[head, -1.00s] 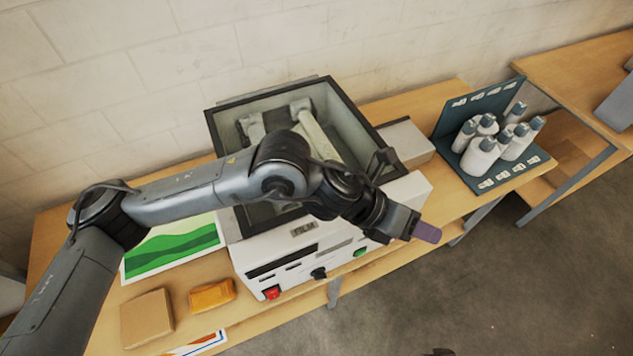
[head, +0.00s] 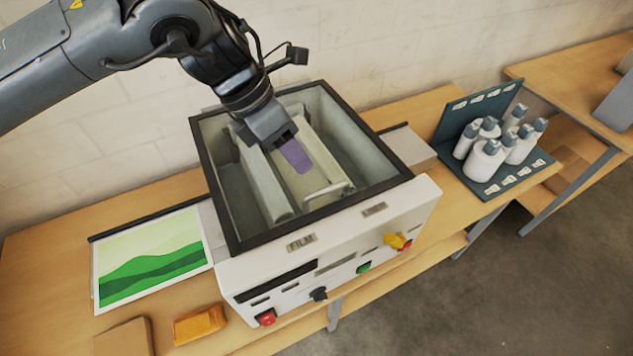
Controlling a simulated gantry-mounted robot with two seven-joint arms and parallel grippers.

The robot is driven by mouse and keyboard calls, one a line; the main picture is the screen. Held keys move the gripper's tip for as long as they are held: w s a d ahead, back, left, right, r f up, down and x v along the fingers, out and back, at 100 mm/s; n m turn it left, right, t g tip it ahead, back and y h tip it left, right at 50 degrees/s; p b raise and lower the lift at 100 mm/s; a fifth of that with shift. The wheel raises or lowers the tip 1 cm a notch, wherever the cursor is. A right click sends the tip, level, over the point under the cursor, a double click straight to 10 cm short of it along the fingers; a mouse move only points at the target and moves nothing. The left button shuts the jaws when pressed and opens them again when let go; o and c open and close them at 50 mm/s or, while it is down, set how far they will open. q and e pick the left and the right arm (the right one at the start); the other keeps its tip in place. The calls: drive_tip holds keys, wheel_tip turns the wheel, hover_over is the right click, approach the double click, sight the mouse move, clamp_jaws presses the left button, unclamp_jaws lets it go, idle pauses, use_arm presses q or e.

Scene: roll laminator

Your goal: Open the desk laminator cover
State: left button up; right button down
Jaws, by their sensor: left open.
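The desk laminator (head: 395,222) is a white box on the wooden bench, with a dark rectangular frame around its top. Pale rollers (head: 265,185) show inside the frame. I cannot tell whether a clear cover lies across it. A thin pale bar like a handle (head: 325,192) shows near the front of the frame. My left gripper (head: 296,156), with purple fingertips, is open and points down over the framed top, behind the bar. Contact with the laminator cannot be judged. My right gripper is not in view.
The front panel has a red switch (head: 265,318), a dark knob (head: 318,294), a green button (head: 363,267) and a yellow part (head: 396,241). A green printed sheet (head: 150,255) and an orange block (head: 199,324) lie left. A rack of bottles (head: 490,150) stands right.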

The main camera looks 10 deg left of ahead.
sight(322, 190)
use_arm(q)
drive_tip(key=x, duration=0.9)
drive_tip(key=shift+d+f, duration=0.1)
clamp_jaws()
